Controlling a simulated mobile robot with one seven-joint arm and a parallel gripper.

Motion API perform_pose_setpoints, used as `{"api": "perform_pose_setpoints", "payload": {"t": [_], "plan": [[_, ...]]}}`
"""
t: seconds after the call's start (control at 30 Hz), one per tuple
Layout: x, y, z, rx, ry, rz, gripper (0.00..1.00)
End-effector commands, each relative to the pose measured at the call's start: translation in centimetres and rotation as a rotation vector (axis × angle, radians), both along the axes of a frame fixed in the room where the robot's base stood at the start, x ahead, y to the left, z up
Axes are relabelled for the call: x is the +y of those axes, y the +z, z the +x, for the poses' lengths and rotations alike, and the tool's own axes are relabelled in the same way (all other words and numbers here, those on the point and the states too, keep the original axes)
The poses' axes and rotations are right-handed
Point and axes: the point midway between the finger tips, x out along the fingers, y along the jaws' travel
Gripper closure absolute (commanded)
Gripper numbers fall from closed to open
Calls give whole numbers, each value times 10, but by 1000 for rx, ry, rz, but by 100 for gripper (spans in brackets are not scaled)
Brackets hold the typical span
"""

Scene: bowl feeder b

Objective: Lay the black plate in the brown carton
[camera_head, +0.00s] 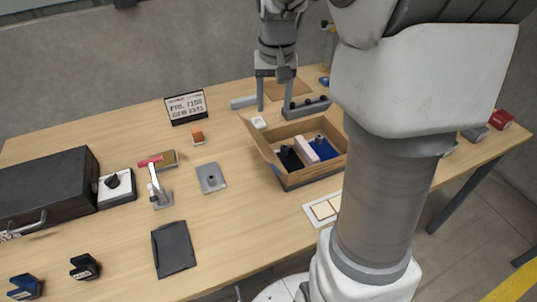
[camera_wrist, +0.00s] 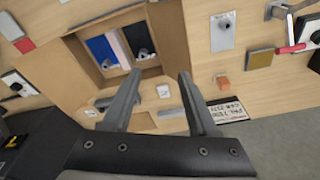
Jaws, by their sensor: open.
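The brown carton (camera_head: 312,178) stands open on the table, its flap folded out at the left. The black plate (camera_head: 292,160), with a grey knob, lies in its left compartment. A blue plate (camera_head: 325,149) with a knob lies in the right compartment. A pale divider separates them. In the wrist view the black plate (camera_wrist: 139,36) and blue plate (camera_wrist: 101,50) sit inside the carton (camera_wrist: 62,57). My gripper (camera_head: 274,108) is open and empty behind the carton, pointing down. In the wrist view its fingers (camera_wrist: 160,75) are apart, touching neither plate.
A grey plate with a knob (camera_head: 211,179) lies left of the carton. A dark flat tray (camera_head: 173,250) lies near the front edge. A sign (camera_head: 186,107), an orange block (camera_head: 197,135) and a black case (camera_head: 45,187) stand farther left. A grey fixture (camera_head: 306,107) is behind the carton.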

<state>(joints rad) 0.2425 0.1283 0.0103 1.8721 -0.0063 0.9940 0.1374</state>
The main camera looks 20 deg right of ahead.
Motion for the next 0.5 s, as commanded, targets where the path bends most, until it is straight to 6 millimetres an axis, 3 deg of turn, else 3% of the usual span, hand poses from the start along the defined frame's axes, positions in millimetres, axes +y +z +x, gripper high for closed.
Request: {"api": "perform_pose_setpoints", "payload": {"t": [0.2, 0.5], "plan": [[39, 37, -55, -96, 103, -27, 41], [80, 56, -132, -225, 245, -60, 41]]}}
